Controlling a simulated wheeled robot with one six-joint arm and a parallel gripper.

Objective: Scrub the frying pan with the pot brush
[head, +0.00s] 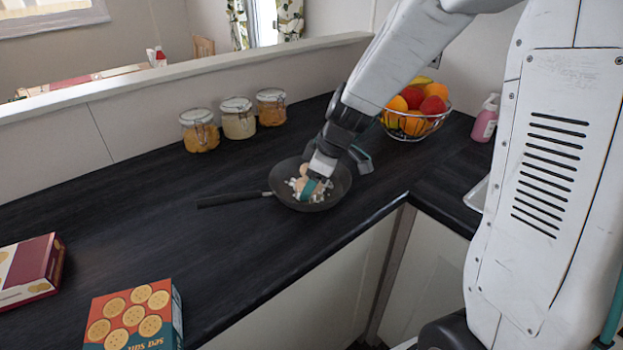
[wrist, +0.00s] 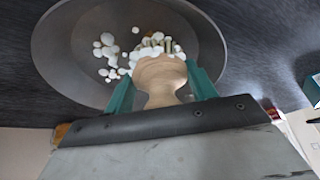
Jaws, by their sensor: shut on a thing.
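The dark frying pan (head: 340,190) stands on the black counter, its handle pointing left. White foam blobs (wrist: 108,50) lie in the pan, mostly around its middle. My gripper (head: 317,186) is over the pan and pointing down into it. In the wrist view its teal fingers (wrist: 160,88) are shut on the wooden pot brush (wrist: 160,75). The brush's pale bristles (wrist: 152,43) show at its far edge, down among the foam inside the pan (wrist: 65,45). Whether the bristles press on the pan floor is hard to tell.
Several glass jars (head: 238,118) stand along the back wall. A wire fruit bowl (head: 415,122) and a pink soap bottle (head: 485,118) are at the back right. A cracker box (head: 135,315) and a red box (head: 30,272) lie at the left.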

